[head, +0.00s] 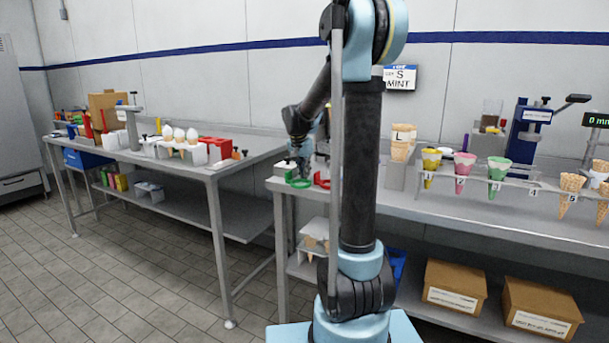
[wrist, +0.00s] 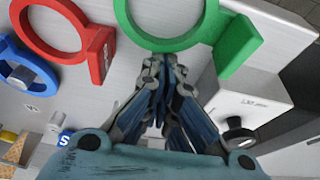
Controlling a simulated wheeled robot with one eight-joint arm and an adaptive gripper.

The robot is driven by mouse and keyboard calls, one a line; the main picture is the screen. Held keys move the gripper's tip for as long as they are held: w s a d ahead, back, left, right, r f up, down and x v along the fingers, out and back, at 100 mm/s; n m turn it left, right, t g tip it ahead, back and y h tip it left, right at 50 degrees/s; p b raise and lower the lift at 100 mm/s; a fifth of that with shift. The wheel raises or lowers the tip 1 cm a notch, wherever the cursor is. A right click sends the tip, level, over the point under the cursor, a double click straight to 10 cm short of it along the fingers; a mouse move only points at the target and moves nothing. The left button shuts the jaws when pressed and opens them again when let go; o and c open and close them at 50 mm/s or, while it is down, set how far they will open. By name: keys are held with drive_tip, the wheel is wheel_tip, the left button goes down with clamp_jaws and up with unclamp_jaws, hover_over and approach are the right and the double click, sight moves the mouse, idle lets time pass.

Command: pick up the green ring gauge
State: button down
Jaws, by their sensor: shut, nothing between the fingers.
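The green ring gauge (wrist: 236,46) shows at the top of the wrist view, with its open ring at the centre and its thick tab to the right. In the head view the green ring gauge (head: 300,184) lies near the left end of the right-hand bench. My gripper (wrist: 165,62) has its fingers together and empty, with the tips just below the ring's near rim in the wrist view. I cannot tell whether they touch it. In the head view my gripper (head: 303,170) points down over the gauge, partly hidden by my own arm.
A red ring gauge (wrist: 100,55) lies left of the green one, and a blue ring gauge (wrist: 38,65) lies further left. A white block with a dark knob (wrist: 238,130) stands close on the right. A cone rack (head: 470,177) stands further along the bench.

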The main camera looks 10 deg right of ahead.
drive_tip(key=w+d, duration=0.2)
drive_tip(key=w, duration=0.1)
drive_tip(key=shift+d, duration=0.1)
drive_tip(key=shift+w+r, duration=0.1)
drive_tip(key=shift+r, duration=0.1)
drive_tip(key=v, duration=0.8)
drive_tip(key=shift+s+r, duration=0.2)
drive_tip(key=shift+r, duration=0.15)
drive_tip(key=c, duration=2)
unclamp_jaws()
drive_tip(key=shift+a+r, duration=0.25)
drive_tip(key=shift+r, duration=0.1)
drive_tip(key=shift+o, duration=0.2)
wheel_tip(320, 180, up, 9)
drive_tip(key=n+g+y, duration=0.2)
drive_tip(key=n+g, duration=0.1)
drive_tip(key=n, duration=3.2)
hover_over(287, 173)
drive_tip(key=f, duration=1.2)
drive_tip(key=shift+w+d+f, duration=0.15)
drive_tip(key=shift+w+f, duration=0.05)
drive_tip(key=shift+w, duration=0.15)
drive_tip(key=shift+w+f, duration=0.15)
drive_tip(key=shift+f, duration=2.55)
